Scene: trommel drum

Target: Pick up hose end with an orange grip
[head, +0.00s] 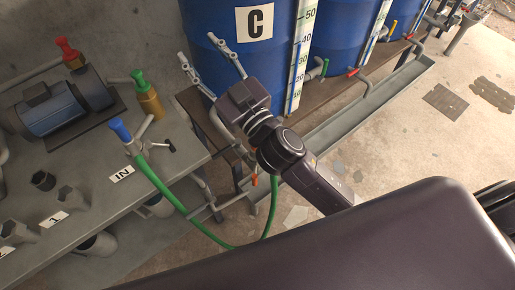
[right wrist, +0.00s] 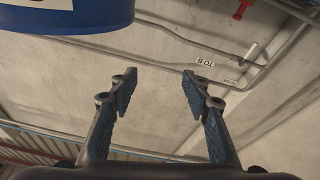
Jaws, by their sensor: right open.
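A green hose (head: 172,199) runs from a blue-topped fitting by the IN label, over the bench edge and down. A second green stretch (head: 273,205) rises beneath my right arm, where its upper part is hidden. A small orange piece (head: 254,181) shows just left of that stretch; I cannot tell whether it is the hose end's grip or a valve handle. My right gripper (head: 197,48) is open and empty in front of blue drum C (head: 226,45), well above the orange piece. In the right wrist view its fingers (right wrist: 160,90) are apart with nothing between them. My left gripper is not in view.
A grey bench (head: 185,148) at left holds a blue motor (head: 52,111) and pipe fittings. Drums stand along a brown ledge with a grey trough (head: 345,120). The right wrist view faces a wall with pipes (right wrist: 205,45). Open floor lies right.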

